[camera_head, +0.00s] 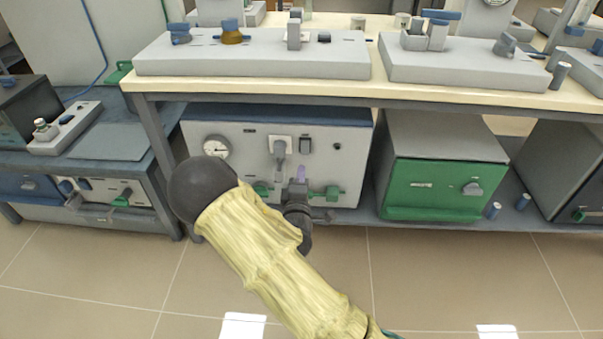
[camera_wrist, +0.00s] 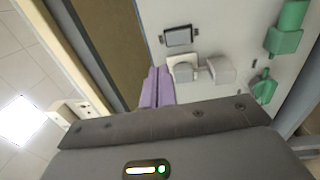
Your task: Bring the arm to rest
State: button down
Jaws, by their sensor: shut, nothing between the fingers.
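My arm reaches up from the bottom of the head view in a yellowish sleeve, bent at a dark ball-shaped joint. In the wrist view, the two purple fingers (camera_wrist: 157,86) lie side by side, shut and empty. Beyond them is the panel with a grey knob or lever (camera_wrist: 205,70), a dark-framed switch (camera_wrist: 179,37) and green fittings (camera_wrist: 285,28). Whether the fingers touch the panel cannot be told.
The unit stands on the shelf under a pale worktop (camera_head: 390,92), with a green-fronted box (camera_head: 440,190) to its right. Grey devices (camera_head: 255,58) line the worktop. A dark side bench (camera_head: 100,140) stands at left. The tiled floor (camera_head: 440,270) in front is clear.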

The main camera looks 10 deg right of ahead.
jog(key=s+d+r+m+g+y+p, duration=0.2)
jog(key=s+d+r+m+g+p, duration=0.15)
jog(key=s+r+m+g, duration=0.6)
jog(key=s+d+r+m+g+y+p, duration=0.25)
jog(key=s+m+g+p, duration=0.35)
jog(key=s, duration=0.9)
notch_tip(320, 180, up, 38)
jog(key=p, duration=3.6)
jog(key=shift+w+a+f+g, duration=0.1)
jog(key=shift+w+a+g, duration=0.05)
jog(key=shift+g, duration=0.1)
